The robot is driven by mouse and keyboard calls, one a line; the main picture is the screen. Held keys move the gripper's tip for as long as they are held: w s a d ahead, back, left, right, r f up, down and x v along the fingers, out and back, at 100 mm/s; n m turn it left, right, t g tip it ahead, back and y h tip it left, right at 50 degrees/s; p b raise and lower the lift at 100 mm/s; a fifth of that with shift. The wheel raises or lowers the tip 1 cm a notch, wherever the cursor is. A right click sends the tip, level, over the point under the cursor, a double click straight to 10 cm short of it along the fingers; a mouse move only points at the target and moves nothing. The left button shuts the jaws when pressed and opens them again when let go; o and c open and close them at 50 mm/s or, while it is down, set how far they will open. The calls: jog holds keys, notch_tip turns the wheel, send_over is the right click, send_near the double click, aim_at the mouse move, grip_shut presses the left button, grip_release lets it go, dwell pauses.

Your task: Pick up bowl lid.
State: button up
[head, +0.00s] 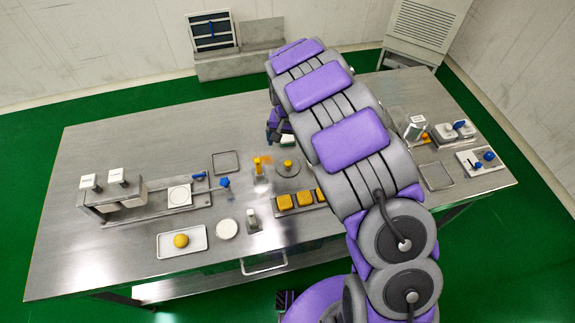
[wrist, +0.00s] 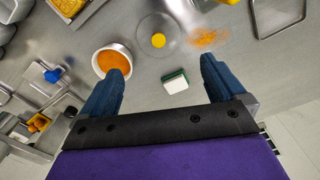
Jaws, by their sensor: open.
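The bowl lid (wrist: 158,41) is a clear round disc with a yellow knob, lying on the metal table in the wrist view. It also shows in the head view (head: 288,164), just left of my arm. A white bowl (wrist: 113,61) with orange contents stands beside the lid, to its lower left in the wrist view; my arm hides it in the head view. My gripper (wrist: 163,67) is open and empty, its blue fingers apart. The lid's knob lies beyond the fingertips, between their lines. In the head view my gripper is mostly hidden behind my arm.
A green and white sponge (wrist: 175,80) lies between the fingers' lines, near the lid. An orange spill (wrist: 207,38) is right of the lid. An empty tray (wrist: 277,14) is at upper right. A blue-knobbed device (wrist: 52,75) stands left of the bowl.

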jog(key=b, duration=0.1)
send_over(288, 162)
jog(key=f, duration=0.6)
jog(key=shift+s+f, duration=0.25)
jog(key=shift+f, duration=0.15)
jog(key=shift+a+f, duration=0.25)
jog(key=shift+f, duration=0.5)
jog(key=f, duration=0.1)
jog(key=f+b, duration=0.1)
jog(key=f, duration=0.2)
jog(key=shift+w+d+f, duration=0.15)
jog(key=shift+d+f, duration=0.1)
jog(key=shift+d, duration=0.05)
jog(key=shift+a, duration=0.1)
jog(key=c, duration=0.7)
jog(key=shift+r, duration=0.15)
